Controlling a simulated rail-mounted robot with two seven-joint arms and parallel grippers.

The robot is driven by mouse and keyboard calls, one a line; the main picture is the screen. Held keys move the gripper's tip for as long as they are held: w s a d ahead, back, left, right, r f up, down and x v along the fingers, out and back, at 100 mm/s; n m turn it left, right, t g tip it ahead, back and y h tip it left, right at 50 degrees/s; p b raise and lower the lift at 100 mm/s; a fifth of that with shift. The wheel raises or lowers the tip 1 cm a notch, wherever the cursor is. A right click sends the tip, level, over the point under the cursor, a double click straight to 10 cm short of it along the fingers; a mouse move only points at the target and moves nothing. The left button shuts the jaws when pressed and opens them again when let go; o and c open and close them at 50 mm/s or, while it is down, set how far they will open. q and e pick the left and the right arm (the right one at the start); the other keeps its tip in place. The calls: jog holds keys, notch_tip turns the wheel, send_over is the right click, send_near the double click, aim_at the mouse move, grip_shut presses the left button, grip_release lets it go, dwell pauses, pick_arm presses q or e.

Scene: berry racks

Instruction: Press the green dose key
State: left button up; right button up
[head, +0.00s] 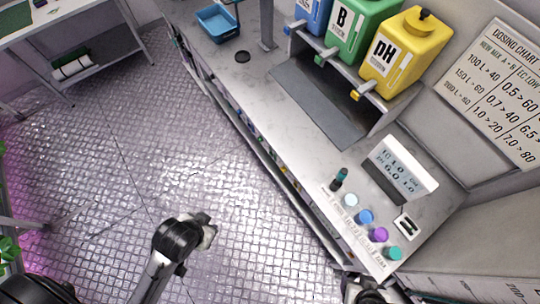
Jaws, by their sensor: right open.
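The green dose key (394,253) is a teal-green round button, the nearest in a row of coloured keys on the light bench. My right gripper (366,290) is at the bottom edge of the picture, just in front of the bench corner and below the green key. It is apart from the key in the picture; it is open, and part of it is cut off by the frame. My left arm's end (190,235) is over the floor, away from the bench.
Purple (379,234), blue (364,216) and pale (351,199) keys line the bench beside the green one. A display (405,165) and a small dark bottle (339,179) stand nearby. Yellow (405,52) and green (358,25) jugs stand behind. The tiled floor (130,150) is clear.

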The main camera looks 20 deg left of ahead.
pick_arm(q)
grip_shut()
jog(key=shift+a, duration=0.15)
jog(key=shift+d, duration=0.2)
dwell(0.8)
